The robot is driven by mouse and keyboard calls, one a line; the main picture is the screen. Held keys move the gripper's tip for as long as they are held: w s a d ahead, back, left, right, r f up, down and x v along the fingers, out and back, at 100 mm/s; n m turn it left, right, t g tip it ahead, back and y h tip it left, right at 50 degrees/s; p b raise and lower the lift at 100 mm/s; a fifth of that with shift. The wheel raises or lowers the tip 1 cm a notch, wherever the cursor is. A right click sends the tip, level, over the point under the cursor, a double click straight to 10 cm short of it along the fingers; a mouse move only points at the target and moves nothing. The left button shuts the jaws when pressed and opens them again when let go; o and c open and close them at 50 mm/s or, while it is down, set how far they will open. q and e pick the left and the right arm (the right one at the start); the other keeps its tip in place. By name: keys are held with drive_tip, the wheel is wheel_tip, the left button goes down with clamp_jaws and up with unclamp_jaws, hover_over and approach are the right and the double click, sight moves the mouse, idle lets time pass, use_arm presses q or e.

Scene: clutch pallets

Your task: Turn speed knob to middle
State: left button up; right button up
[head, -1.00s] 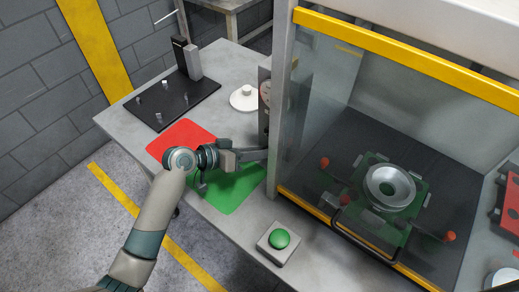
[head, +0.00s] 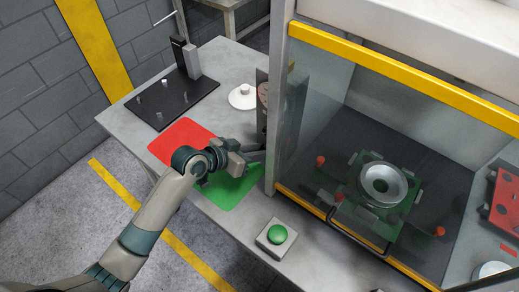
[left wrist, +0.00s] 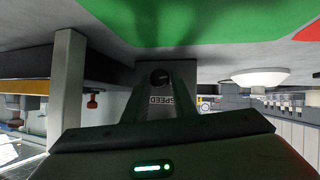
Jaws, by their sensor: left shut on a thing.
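The dark round speed knob (left wrist: 160,77) shows in the left wrist view, on a grey panel marked SPEED (left wrist: 159,100). The fingertips of my left gripper (left wrist: 158,88) are at the knob, one on each side, and the gripper is shut on it. The knob's exact pointer setting is too small to read. In the head view my left gripper (head: 255,158) reaches to the left side of the press enclosure, over the green mat, and the knob is hidden there. My right gripper is in neither view.
A green mat (head: 225,193) and a red mat (head: 183,138) lie on the table. A green push button (head: 277,234) stands near its front edge. The enclosure (head: 282,100) stands close to my left gripper. A black pin board (head: 170,103) is at the back left.

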use_arm(q)
drive_tip(key=o, duration=1)
drive_tip(key=shift+a, duration=0.1)
drive_tip(key=shift+b+v, duration=1.95)
drive_tip(key=shift+v, duration=6.7)
